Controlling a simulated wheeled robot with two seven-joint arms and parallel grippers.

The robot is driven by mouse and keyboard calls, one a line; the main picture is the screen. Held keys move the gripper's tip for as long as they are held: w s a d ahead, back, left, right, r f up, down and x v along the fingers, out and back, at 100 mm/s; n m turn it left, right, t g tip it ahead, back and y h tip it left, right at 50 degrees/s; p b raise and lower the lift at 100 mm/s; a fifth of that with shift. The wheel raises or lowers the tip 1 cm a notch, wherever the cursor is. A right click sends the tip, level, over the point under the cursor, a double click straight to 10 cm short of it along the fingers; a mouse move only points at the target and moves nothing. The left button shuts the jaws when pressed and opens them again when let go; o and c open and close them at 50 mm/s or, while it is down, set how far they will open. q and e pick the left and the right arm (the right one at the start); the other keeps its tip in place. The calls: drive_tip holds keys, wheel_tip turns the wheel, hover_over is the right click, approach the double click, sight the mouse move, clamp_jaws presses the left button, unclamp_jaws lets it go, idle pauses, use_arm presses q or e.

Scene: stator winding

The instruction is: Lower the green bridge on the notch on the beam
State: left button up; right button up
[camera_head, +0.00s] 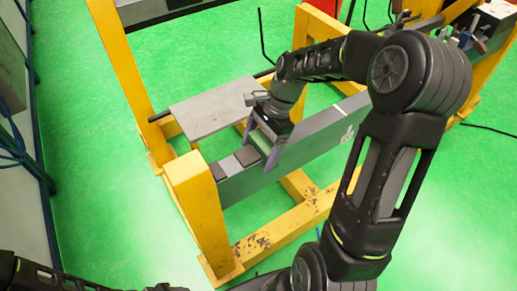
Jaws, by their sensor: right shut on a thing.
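The grey beam (325,130) runs diagonally through the middle of the head view, its near end by a yellow post. My right gripper (268,147) is over the near half of the beam, shut on the green bridge (261,141). Only a small green part of the bridge shows between the fingers. I cannot tell whether the bridge touches the beam. The notch is not clearly visible; the gripper and arm cover that stretch of beam. Parts of my left arm show at the bottom left edge, but its gripper does not.
A yellow frame (195,195) stands around the beam. Dark and light blocks (232,164) sit on the beam's near end. A flat grey plate (212,106) lies to the left of the gripper. Green floor is open at left. Metal parts stand on another yellow frame at upper right.

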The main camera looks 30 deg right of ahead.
sight(257, 144)
drive_tip(key=shift+r, duration=0.1)
drive_tip(key=o, duration=1.4)
wheel_tip(257, 144, up, 4)
drive_tip(key=p, duration=0.3)
drive_tip(key=shift+f, duration=0.25)
wheel_tip(257, 144, up, 6)
drive_tip(key=p, duration=0.5)
drive_tip(key=shift+f, duration=0.25)
